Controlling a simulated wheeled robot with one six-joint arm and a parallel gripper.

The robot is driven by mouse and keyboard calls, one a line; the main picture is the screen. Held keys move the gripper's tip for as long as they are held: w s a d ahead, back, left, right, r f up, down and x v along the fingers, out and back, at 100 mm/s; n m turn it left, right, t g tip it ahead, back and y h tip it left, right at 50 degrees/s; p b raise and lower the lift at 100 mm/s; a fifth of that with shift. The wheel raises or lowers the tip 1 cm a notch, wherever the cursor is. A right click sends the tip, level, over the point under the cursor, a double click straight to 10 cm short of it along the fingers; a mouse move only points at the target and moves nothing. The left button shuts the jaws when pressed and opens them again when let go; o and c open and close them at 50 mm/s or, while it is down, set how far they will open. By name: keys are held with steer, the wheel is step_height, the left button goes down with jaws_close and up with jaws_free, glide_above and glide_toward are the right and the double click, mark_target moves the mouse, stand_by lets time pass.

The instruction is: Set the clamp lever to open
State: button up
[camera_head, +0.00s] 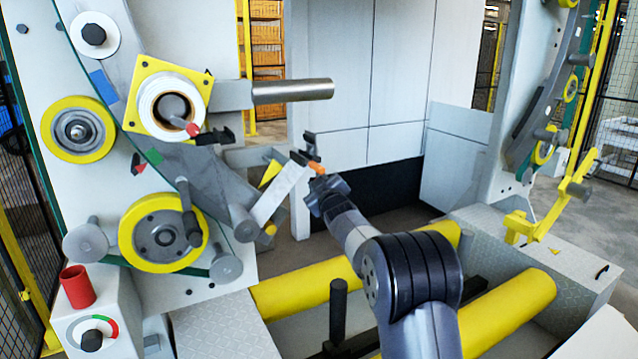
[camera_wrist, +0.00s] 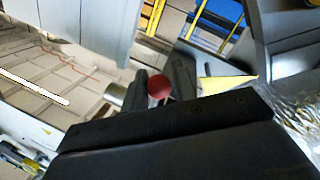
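A short lever with a red knob (camera_head: 193,130) and a black part beside it sits at the lower right of the white hub on a yellow square plate (camera_head: 147,68). I take it for the clamp lever; its setting cannot be told. My gripper (camera_head: 306,148) is to the right of it and a little lower in the head view, apart from it. In the wrist view, a red ball-shaped knob (camera_wrist: 159,87) shows in the gap between my two dark fingers (camera_wrist: 160,82). The fingers are spread, and I see nothing gripped.
A metal bar (camera_head: 292,91) sticks out right above my gripper. Yellow rollers (camera_head: 305,290) run below. A red cup (camera_head: 77,286) stands on a box at lower left. Grey panels stand behind.

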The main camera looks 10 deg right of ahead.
steer(key=o, duration=0.3)
steer(key=shift+s, duration=0.15)
steer(key=s+d+b, duration=0.1)
steer(key=s+b, duration=0.1)
steer(key=s, duration=0.8)
steer(key=shift+s+d+b, duration=0.2)
steer(key=shift+d+b, duration=0.2)
steer(key=shift+w+f, duration=0.1)
steer(key=shift+w, duration=0.05)
steer(key=w+p, duration=0.1)
steer(key=w, duration=0.2)
steer(key=w+a+p, duration=0.1)
steer(key=w, duration=0.3)
steer(key=w+p, duration=0.1)
steer(key=w, duration=0.2)
steer(key=shift+w+a, duration=0.25)
steer(key=shift+a, duration=0.15)
steer(key=shift+s, duration=0.1)
